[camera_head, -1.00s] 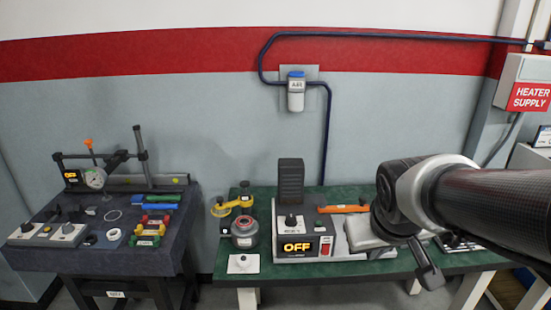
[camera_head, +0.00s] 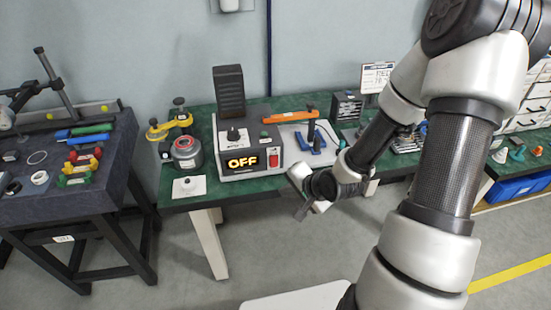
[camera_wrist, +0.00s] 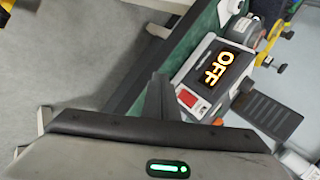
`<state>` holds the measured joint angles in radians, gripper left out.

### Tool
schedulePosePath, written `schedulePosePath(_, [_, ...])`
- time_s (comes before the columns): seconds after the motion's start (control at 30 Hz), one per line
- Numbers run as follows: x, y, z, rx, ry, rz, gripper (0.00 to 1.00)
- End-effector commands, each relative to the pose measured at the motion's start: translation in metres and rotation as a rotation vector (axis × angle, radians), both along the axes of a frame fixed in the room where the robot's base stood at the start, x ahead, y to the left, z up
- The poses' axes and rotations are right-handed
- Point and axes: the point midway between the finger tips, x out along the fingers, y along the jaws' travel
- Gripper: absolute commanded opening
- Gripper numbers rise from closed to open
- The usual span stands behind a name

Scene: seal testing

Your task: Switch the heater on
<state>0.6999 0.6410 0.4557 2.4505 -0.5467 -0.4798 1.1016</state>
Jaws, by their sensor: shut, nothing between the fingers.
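The heater unit (camera_head: 222,139) is a grey box with a dark front, standing on the green bench in the head view. Its display (camera_head: 243,162) reads OFF in glowing orange. The red switch (camera_head: 274,158) is on the front, right of the display. In the wrist view the display (camera_wrist: 217,70) and red switch (camera_wrist: 187,98) appear rotated. My gripper (camera_head: 302,211) is shut and empty, in front of the bench edge, to the right of and lower than the switch in the head view. In the wrist view its dark fingertips (camera_wrist: 158,79) show beside the switch, apparently apart from it.
The green bench (camera_head: 190,201) also bears a round grey pot (camera_head: 186,153), a white plate with a knob (camera_head: 188,186) and an orange-handled tool (camera_head: 290,116). A dark table (camera_head: 95,190) stands left. Open floor lies in front of the bench.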

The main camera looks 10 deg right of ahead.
Motion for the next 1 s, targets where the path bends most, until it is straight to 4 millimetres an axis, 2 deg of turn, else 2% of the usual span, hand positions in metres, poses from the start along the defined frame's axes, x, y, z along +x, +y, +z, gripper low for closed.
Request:
schedulePosePath(0.13, [0.002,0.006,-0.003,0.051,-0.004,-0.027,0.0])
schedulePosePath(0.57, [0.007,0.006,-0.004,0.049,-0.004,-0.026,0.0])
schedulePosePath(1.0, [0.063,0.005,-0.012,0.048,-0.006,-0.025,0.0])
